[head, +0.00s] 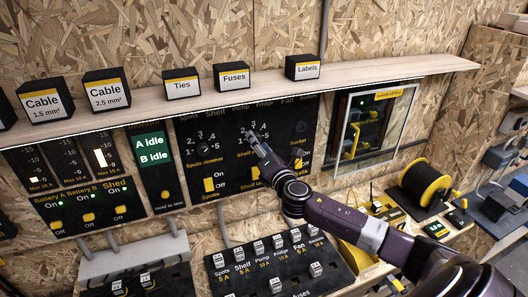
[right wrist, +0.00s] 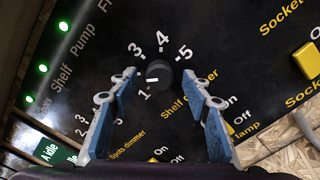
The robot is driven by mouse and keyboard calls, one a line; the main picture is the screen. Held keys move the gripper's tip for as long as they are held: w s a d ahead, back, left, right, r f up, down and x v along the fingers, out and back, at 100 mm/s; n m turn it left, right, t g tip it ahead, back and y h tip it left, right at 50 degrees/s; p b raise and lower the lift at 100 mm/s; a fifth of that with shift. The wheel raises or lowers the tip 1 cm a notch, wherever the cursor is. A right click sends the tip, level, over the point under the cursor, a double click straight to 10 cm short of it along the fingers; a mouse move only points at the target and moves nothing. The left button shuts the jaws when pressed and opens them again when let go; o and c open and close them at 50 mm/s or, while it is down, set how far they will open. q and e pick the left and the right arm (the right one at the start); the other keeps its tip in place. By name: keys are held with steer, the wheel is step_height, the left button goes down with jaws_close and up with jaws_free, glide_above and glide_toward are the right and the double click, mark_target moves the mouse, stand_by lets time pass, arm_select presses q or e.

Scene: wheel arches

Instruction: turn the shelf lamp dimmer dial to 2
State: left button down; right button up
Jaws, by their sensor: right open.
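The shelf lamp dimmer dial (right wrist: 159,73) is a small round black knob on the black panel (head: 190,130). In the right wrist view its white mark points left and slightly down. Around it I read 1, 3, 4 and 5; the 2 is hidden by the left-hand finger. My right gripper (right wrist: 159,82) is open, its blue-padded fingers pointing at the panel, one to each side of the dial. No contact is visible. In the head view the right gripper (head: 262,152) covers most of the dial. My left gripper is not in view.
The spots dimmer dial (head: 203,148) is left of my right gripper. A yellow spots switch (head: 209,184) is below it. A shelf (head: 400,70) with labelled boxes runs above the panel. A glass-fronted cabinet (head: 372,125) is to the right; a fuse board (head: 270,265) is below.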

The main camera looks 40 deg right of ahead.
steer(key=v, duration=1.1)
steer(key=shift+s, duration=0.3)
